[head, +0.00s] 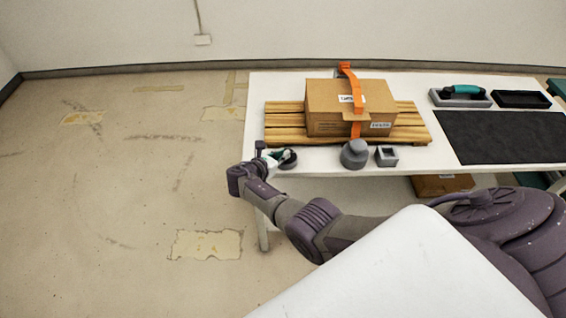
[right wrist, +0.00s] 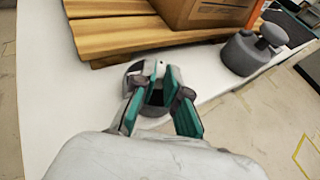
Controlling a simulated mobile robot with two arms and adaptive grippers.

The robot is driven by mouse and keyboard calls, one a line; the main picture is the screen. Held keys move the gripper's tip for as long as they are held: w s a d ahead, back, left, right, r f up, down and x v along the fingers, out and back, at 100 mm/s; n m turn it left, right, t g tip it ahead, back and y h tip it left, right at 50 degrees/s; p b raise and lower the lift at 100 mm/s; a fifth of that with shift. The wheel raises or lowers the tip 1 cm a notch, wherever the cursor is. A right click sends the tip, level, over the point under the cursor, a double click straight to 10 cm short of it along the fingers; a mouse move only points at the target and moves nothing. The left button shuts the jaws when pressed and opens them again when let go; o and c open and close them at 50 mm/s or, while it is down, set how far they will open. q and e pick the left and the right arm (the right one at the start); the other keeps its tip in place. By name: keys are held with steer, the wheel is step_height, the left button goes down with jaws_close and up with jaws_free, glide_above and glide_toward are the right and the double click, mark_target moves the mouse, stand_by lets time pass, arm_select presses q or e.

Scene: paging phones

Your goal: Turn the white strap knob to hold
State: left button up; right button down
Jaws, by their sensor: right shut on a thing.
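The white strap knob (right wrist: 151,67) sits on a dark round base at the front left of the white table, just in front of the wooden pallet. In the right wrist view its pale top shows between and beyond the teal fingers of my right gripper (right wrist: 160,88), which are shut on it. In the head view the right gripper (head: 279,156) reaches the table's left front corner and covers most of the knob; the dark base (head: 289,164) shows beside the fingers. Any marks on the knob are too small or hidden to read. My left gripper is not in view.
A cardboard box (head: 325,102) with an orange strap (head: 356,100) stands on the wooden pallet (head: 283,119). A black mat (head: 500,137) lies farther right.

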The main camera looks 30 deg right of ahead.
steer(key=shift+w+a+f+m+g+h+b, duration=0.1)
steer(key=shift+m+g+h+b, duration=0.05)
steer(key=shift+m+g+b, duration=0.3)
steer(key=shift+w+f+m+g+h+b, duration=0.15)
steer(key=shift+m+g+b, duration=0.15)
steer(key=shift+b, duration=0.25)
arm_select(q)
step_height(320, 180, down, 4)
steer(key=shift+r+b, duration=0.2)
steer(key=shift+b, duration=0.1)
arm_select(e)
steer(key=shift+r+g, duration=0.25)
steer(key=shift+m, duration=0.25)
steer(key=c, duration=1.2)
jaws_free()
steer(key=v, duration=1.1)
steer(key=shift+a, duration=0.4)
